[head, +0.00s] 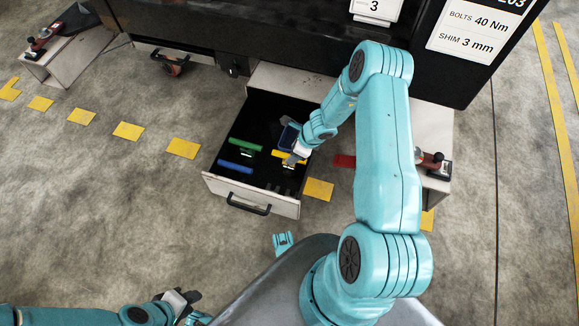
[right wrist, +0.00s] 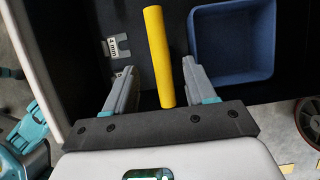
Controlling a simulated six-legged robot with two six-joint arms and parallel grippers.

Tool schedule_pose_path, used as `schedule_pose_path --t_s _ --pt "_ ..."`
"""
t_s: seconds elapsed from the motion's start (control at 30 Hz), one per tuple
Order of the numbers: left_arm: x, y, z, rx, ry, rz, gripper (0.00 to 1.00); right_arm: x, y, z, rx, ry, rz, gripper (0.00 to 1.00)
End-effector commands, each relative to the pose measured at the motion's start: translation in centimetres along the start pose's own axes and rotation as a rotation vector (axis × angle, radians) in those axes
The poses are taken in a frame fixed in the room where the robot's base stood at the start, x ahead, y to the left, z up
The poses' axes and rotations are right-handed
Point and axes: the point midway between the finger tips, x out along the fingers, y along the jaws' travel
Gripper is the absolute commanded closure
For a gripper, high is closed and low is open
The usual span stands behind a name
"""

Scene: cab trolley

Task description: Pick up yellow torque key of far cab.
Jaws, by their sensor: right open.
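The yellow torque key (head: 279,154) lies in the open drawer (head: 215,185) of the dark cab trolley. In the right wrist view the yellow key (right wrist: 158,55) is a long bar that runs between the two grey fingers. My right gripper (right wrist: 150,92) is open around the key's near end, with a gap on both sides. In the head view my right gripper (head: 292,160) is down in the drawer and partly covers the key. My left gripper (head: 186,299) is low at the left, away from the drawer; its jaw opening is unclear.
A green bar (head: 245,144) and a blue bar (head: 235,168) lie in the drawer. A blue bin (right wrist: 232,45) is right of the yellow key, and a metal shim marked 4 mm (right wrist: 118,45) is left. A red piece (head: 344,161) lies right of the drawer.

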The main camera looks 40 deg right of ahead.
Motion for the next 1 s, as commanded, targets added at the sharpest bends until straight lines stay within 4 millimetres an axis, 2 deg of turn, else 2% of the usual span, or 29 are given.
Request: schedule_pose_path --t_s 0.03,0.23,0.4,0.5,0.77,0.8,0.87,0.93,0.97,1.0 --pt "0.3 -0.2 -0.1 -0.002 0.003 0.0 0.66 0.9 0.1 0.0 -0.002 0.0 0.001 0.45" --pt "0.6 -0.4 -0.2 -0.005 0.006 -0.001 0.66 2.4 0.1 0.0 -0.003 0.001 0.002 0.45" --pt "1.2 -0.7 -0.4 -0.01 0.01 -0.001 0.66 5.3 -0.1 -0.1 -0.004 0.001 0.002 0.45" --pt "1.4 -0.8 -0.5 -0.012 0.013 -0.001 0.66 6.3 -0.2 0.0 -0.004 0.0 0.001 0.45" --pt "1.4 -0.8 -0.5 -0.013 0.014 -0.001 0.66 6.5 -0.2 0.1 -0.002 0.0 0.001 0.45" --pt "1.4 -0.8 -0.5 -0.012 0.014 -0.001 0.66 6.5 -0.2 0.1 -0.002 0.0 0.001 0.51" --pt "1.4 -0.8 -0.5 -0.012 0.013 -0.001 0.66 6.5 -0.2 0.1 -0.003 0.0 0.001 0.71" --pt "1.4 -0.8 -0.5 -0.012 0.013 -0.001 0.66 6.5 -0.2 0.1 -0.003 0.0 0.001 0.94" --pt "1.4 -0.8 -0.5 -0.012 0.013 -0.001 0.66 6.5 -0.2 0.1 -0.003 0.0 0.001 1.0" --pt "1.4 -0.8 -0.5 -0.012 0.013 -0.001 0.66 6.5 -0.2 0.1 -0.003 0.0 0.001 1.0"
